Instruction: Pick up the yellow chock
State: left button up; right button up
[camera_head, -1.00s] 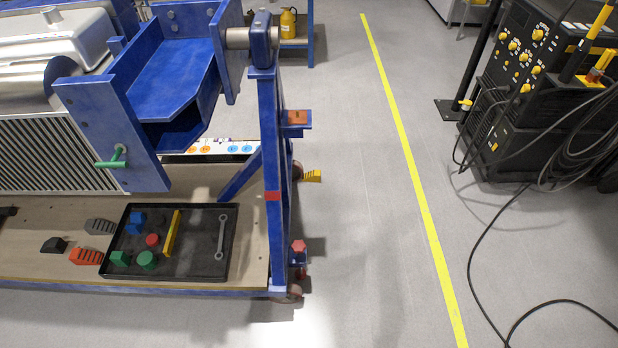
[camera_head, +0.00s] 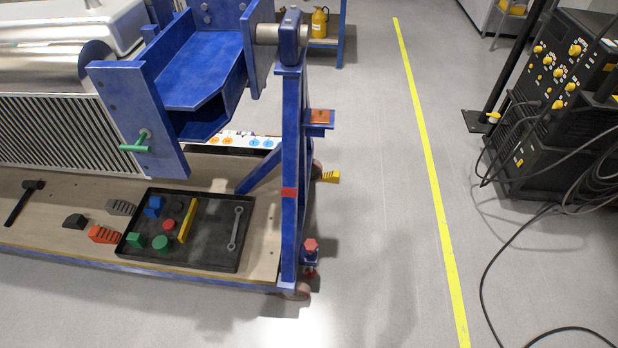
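The yellow chock (camera_head: 329,176) is a small stepped wedge. It shows just right of the blue upright of the jig, beside a caster (camera_head: 317,170) that is partly hidden behind the post. It appears to sit on the floor; I cannot tell whether it touches the wheel. Neither of my grippers is in view.
The blue rotary jig (camera_head: 290,150) has a wooden deck (camera_head: 60,225) holding a black tray (camera_head: 215,262) of parts, an orange-red chock (camera_head: 103,234), a grey chock (camera_head: 120,207) and a hammer (camera_head: 22,203). Floor right of the jig is clear up to a black machine (camera_head: 545,120) with loose cables.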

aim_at(333, 176)
jog(key=i+l+u, duration=0.15)
jog(key=l+u, duration=0.25)
jog(key=i+l+u, duration=0.1)
jog(key=l+u, duration=0.3)
jog(key=i+l+u, duration=0.1)
jog(key=l+u, duration=0.7)
jog(key=j, duration=0.1)
